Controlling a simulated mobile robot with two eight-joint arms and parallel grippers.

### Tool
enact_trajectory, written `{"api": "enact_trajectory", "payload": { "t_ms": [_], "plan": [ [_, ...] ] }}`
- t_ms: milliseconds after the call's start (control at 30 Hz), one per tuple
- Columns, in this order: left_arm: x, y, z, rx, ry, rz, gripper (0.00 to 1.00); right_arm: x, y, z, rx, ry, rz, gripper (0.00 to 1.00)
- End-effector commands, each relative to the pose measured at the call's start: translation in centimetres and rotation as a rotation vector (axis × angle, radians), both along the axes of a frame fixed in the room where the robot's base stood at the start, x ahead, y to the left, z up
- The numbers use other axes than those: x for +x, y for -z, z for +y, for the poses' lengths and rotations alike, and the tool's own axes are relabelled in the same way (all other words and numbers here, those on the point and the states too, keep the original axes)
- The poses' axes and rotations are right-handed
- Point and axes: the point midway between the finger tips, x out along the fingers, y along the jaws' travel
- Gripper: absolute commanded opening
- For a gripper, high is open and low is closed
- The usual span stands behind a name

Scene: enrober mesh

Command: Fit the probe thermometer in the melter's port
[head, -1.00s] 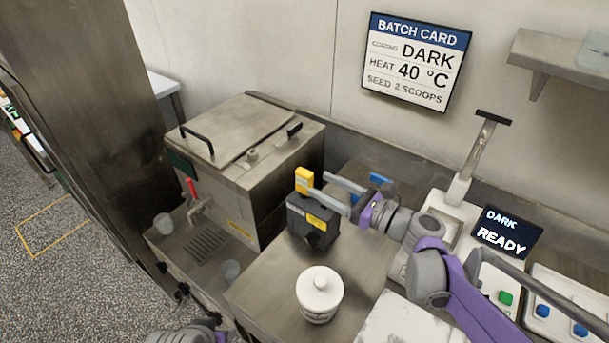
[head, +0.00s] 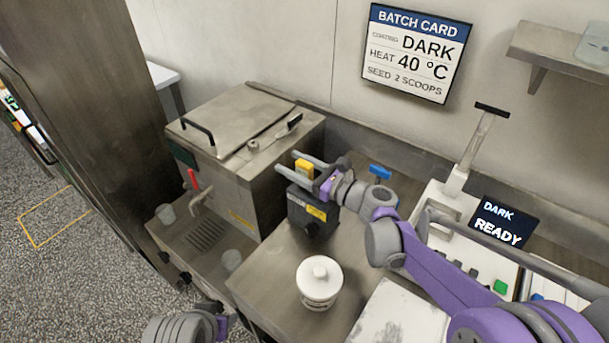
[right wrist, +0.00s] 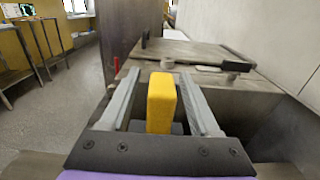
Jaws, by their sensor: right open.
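The probe thermometer shows as a yellow block-shaped handle (head: 304,168) standing upright in a dark holder (head: 312,213); its lower part is hidden. My right gripper (head: 288,161) is open, with one finger on each side of the yellow handle. In the right wrist view the handle (right wrist: 161,102) stands between the fingers (right wrist: 159,74), with a gap visible on both sides. The melter (head: 228,180) is the steel box to the left. A small round collar (head: 253,146), which looks like the port, is on its top; it also shows in the right wrist view (right wrist: 167,63).
A black-handled lid (head: 215,133) covers part of the melter's top. A white lidded jar (head: 319,284) stands on the counter in front of the holder. A blue-handled item (head: 380,173) is behind my right wrist. A dark screen (head: 504,221) reads DARK READY.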

Motion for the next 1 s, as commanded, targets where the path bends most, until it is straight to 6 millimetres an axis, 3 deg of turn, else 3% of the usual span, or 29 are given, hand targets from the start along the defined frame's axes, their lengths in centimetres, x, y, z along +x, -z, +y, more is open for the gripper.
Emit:
{"api": "enact_trajectory", "payload": {
  "t_ms": [33,367,767,1000],
  "plan": [
    [0.0,0.0,0.0,0.0,0.0,0.0,0.5,0.0,0.0,0.0,0.0,0.0,0.0,0.57],
    [0.0,0.0,0.0,0.0,0.0,0.0,0.5,0.0,0.0,0.0,0.0,0.0,0.0,0.0],
    [0.0,0.0,0.0,0.0,0.0,0.0,0.5,0.0,-0.1,0.0,0.0,0.0,0.0,0.0],
    [0.1,-0.2,0.0,0.0,0.0,-0.001,0.5,0.0,-1.7,0.0,0.001,0.0,-0.001,0.0]
  ]
}}
